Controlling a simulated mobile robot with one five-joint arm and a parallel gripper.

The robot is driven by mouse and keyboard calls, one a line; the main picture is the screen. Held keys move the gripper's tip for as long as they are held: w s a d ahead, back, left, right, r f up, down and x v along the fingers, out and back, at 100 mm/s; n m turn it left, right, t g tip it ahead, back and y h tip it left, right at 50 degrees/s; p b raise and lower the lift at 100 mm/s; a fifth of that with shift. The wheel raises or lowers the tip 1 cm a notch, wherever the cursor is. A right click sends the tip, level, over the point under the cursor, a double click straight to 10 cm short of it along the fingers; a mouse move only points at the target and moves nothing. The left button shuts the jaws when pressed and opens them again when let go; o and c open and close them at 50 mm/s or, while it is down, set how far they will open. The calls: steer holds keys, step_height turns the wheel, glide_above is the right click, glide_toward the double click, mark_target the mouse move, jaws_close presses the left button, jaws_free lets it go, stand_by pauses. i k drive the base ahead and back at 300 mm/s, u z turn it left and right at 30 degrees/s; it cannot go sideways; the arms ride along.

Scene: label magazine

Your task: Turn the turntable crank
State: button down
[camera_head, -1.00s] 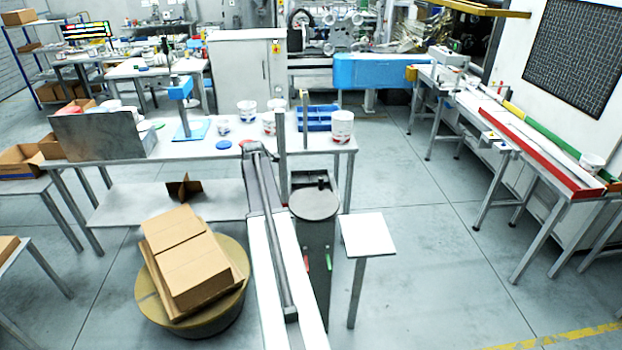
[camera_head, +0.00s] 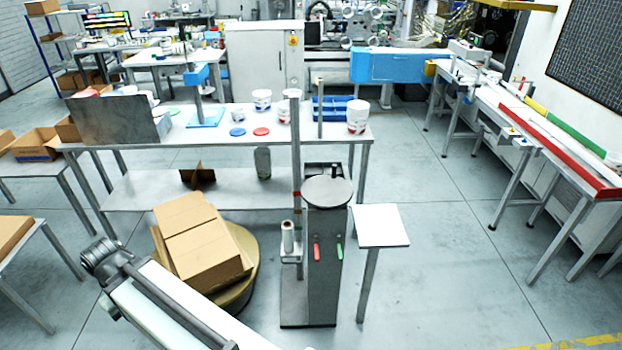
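A round grey disc (camera_head: 328,191) lies flat on top of a dark upright stand in the middle of the camera_head view. A small dark upright knob (camera_head: 335,171) shows at its back edge; I cannot tell whether it is the crank. A wide tan round platform (camera_head: 248,282) stands low at the left, with cardboard on it. My arm reaches in from the bottom edge towards the lower left. Its dark end (camera_head: 104,262) is left of the cardboard, well away from the disc. I cannot make out fingers there.
A thin post (camera_head: 296,150) stands close left of the disc, with a white roll (camera_head: 288,237) below. A small white table (camera_head: 380,226) stands right of the stand. Behind is a long table (camera_head: 220,141) with tubs and lids. Floor at the right is clear.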

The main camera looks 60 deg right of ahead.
mark_target(321, 192)
steer(key=u, duration=1.3)
steer(key=k, duration=1.2)
steer(key=z, duration=1.4)
steer(key=i, duration=1)
steer(key=u, duration=0.05)
